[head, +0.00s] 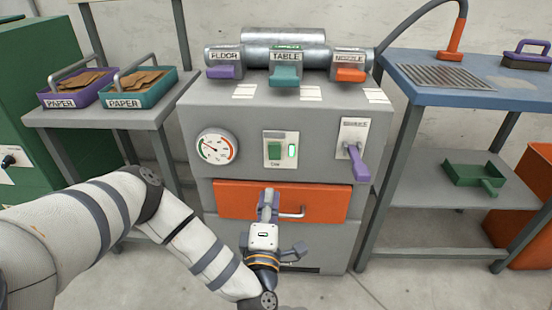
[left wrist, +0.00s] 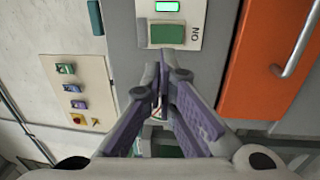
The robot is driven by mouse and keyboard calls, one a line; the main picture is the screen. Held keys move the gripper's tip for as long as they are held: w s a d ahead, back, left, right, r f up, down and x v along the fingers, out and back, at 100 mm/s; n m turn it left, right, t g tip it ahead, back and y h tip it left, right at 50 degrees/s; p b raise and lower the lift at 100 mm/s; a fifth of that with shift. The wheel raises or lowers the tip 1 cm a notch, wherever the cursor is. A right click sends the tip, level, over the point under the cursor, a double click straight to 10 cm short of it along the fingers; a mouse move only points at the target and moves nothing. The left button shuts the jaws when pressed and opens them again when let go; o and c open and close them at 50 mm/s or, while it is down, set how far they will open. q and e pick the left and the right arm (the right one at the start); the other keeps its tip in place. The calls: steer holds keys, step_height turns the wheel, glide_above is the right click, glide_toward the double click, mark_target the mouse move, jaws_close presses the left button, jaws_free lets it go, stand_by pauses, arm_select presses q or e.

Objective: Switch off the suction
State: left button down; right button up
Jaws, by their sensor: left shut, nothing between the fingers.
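The switch plate (head: 281,148) is on the front of the grey machine, with a green rocker (head: 274,151) and a lit green lamp (head: 292,150) beside it. In the left wrist view the green rocker (left wrist: 167,35) and lit lamp (left wrist: 167,6) show at the top, with the letters ON on the plate. My left gripper (head: 268,194) is shut and empty, pointing up in front of the orange drawer, below the switch plate. My right gripper is not in view.
A round gauge (head: 216,147) and a purple lever (head: 355,160) flank the switch. The orange drawer (head: 235,198) has a protruding handle. Purple, teal and orange gate handles (head: 285,76) line the pipe above. Side tables with trays stand left and right.

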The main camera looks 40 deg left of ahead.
arm_select(q)
steer(key=b, duration=0.5)
glide_toward(274, 150)
steer(key=x, duration=0.6)
steer(key=shift+w, duration=0.1)
steer(key=shift+w+a+r, duration=0.1)
steer(key=shift+w+a, duration=0.1)
steer(key=shift+w, duration=0.15)
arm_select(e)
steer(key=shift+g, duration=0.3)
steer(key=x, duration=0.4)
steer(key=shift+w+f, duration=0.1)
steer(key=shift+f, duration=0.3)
